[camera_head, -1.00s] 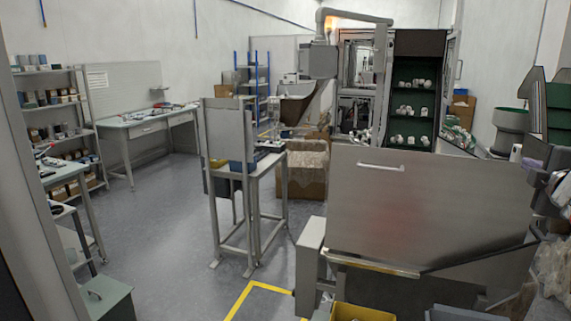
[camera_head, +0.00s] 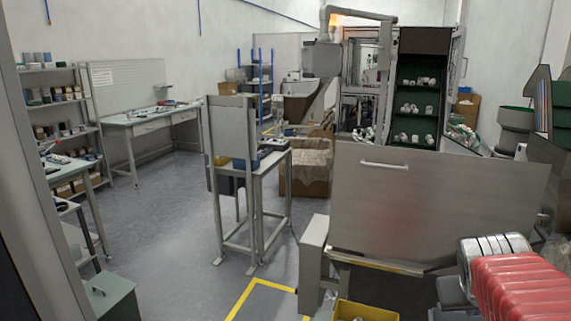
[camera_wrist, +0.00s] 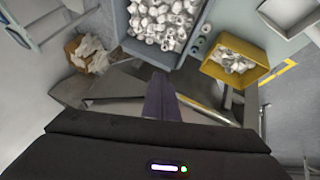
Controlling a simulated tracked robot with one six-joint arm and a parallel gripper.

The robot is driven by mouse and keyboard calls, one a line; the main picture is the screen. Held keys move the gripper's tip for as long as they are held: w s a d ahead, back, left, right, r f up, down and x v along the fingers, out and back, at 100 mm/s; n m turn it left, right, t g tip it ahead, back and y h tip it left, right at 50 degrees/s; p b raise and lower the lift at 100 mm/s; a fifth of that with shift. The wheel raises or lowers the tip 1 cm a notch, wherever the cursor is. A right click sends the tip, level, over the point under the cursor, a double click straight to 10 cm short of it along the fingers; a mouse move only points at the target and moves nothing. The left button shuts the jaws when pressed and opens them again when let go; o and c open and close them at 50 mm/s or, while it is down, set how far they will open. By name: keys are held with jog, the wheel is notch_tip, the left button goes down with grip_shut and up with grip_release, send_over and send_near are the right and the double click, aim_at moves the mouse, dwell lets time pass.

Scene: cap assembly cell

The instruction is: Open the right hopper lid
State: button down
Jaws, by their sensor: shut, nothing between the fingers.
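A large grey metal lid panel (camera_head: 440,200) with a bar handle (camera_head: 384,165) near its top edge stands steeply raised in the head view, facing me. Its lower edge meets the rim of a hopper body (camera_head: 385,287). No second hopper lid is clear to me. My gripper (camera_wrist: 160,88) shows in the wrist view as dark fingers, shut and empty, above grey metal sheets and a bright rim (camera_wrist: 208,112). I cannot tell whether it touches them. In the head view only my red and silver arm shows at lower right; the fingers are hidden.
In the wrist view, a blue-grey bin (camera_wrist: 128,45) of white parts and a yellow bin (camera_wrist: 262,70) lie beyond the fingers. The yellow bin (camera_head: 342,303) also shows in the head view. A metal stand (camera_head: 255,205) is left of the hopper, with clear floor around it.

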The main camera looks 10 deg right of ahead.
jog(key=s+a+f+n+y, duration=0.1)
jog(key=s+a+n+y, duration=0.1)
jog(key=a, duration=1.1)
jog(key=s+a+f+n+y, duration=0.1)
jog(key=s+a+f+y, duration=0.1)
jog(key=a, duration=1.1)
jog(key=shift+s+n+t+y, duration=0.4)
jog(key=shift+s+y, duration=0.2)
jog(key=shift+y, duration=0.2)
jog(key=c, duration=2.5)
grip_release()
jog(key=shift+c, duration=0.2)
jog(key=o, duration=0.4)
jog(key=shift+a, duration=0.1)
